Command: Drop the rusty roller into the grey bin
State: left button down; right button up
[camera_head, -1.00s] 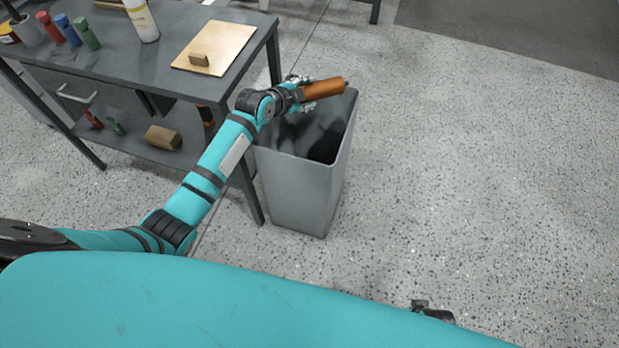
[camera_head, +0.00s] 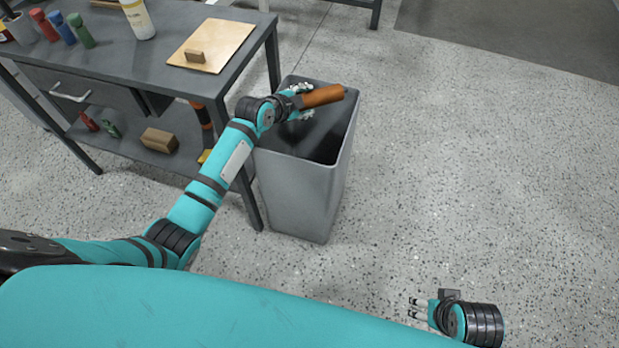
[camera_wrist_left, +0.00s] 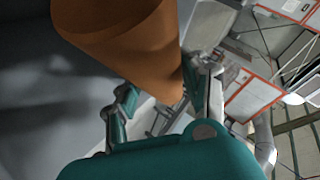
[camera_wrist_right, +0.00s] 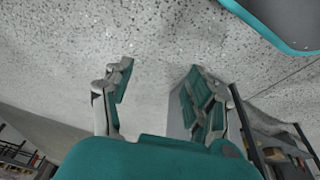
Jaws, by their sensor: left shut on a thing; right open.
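The rusty roller (camera_head: 323,96) is an orange-brown cylinder with a dark end. My left gripper (camera_head: 300,97) is shut on it and holds it over the open top of the grey bin (camera_head: 295,188). The roller also fills the upper part of the left wrist view (camera_wrist_left: 135,40), between the fingers of my left gripper (camera_wrist_left: 160,100). The bin is tall and stands on the floor; its dark inside shows partly below the roller. My right gripper (camera_head: 418,308) is at the lower right in the head view, away from the bin. It is open and empty in the right wrist view (camera_wrist_right: 155,95).
A dark grey workbench (camera_head: 110,52) stands left of the bin, close to it. On it are a wooden board (camera_head: 212,45), a bottle (camera_head: 138,18) and several coloured cylinders. A brown block (camera_head: 159,140) lies on its lower shelf. The speckled floor to the right is clear.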

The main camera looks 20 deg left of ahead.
pick_arm(q)
notch_tip(320, 180, down, 2)
jog(key=shift+b, duration=0.95)
jog(key=shift+f, duration=0.2)
pick_arm(e)
jog(key=shift+v, duration=2.75)
jog(key=shift+d, duration=0.1)
pick_arm(q)
jog(key=c, duration=0.7)
grip_release()
jog(key=shift+o, duration=0.6)
jog(key=shift+f, duration=0.15)
jog(key=v, duration=1.2)
